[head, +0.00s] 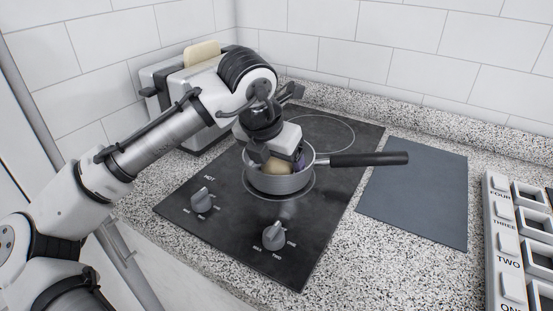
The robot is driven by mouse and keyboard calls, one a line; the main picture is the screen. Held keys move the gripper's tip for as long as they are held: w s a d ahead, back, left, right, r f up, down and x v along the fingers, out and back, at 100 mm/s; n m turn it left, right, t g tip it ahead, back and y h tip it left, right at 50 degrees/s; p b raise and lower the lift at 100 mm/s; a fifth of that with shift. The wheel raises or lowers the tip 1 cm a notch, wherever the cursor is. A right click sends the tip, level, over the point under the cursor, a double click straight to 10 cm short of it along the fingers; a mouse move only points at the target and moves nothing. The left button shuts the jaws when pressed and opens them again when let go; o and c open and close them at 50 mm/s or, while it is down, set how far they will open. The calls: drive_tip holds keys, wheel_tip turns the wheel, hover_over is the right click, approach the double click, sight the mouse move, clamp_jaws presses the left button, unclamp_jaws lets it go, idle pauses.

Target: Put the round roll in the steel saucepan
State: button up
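The steel saucepan (279,184) stands on the black cooktop, with its dark handle pointing right. A tan rounded thing, which looks like the round roll (278,167), shows inside the pan's rim, directly below my gripper. My gripper (276,157) points down into the pan's opening, close over the roll. Its fingers are partly hidden, and I cannot tell whether they hold the roll.
A toaster (165,97) with a bread slice (202,53) stands behind my arm. The cooktop (325,215) has two knobs at its front. A dark grey mat (415,190) lies bare to the right. A numbered rack (520,245) stands at the far right.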

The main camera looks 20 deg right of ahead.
drive_tip(key=shift+r, duration=0.15)
drive_tip(key=v, duration=1.2)
drive_tip(key=shift+p, duration=0.35)
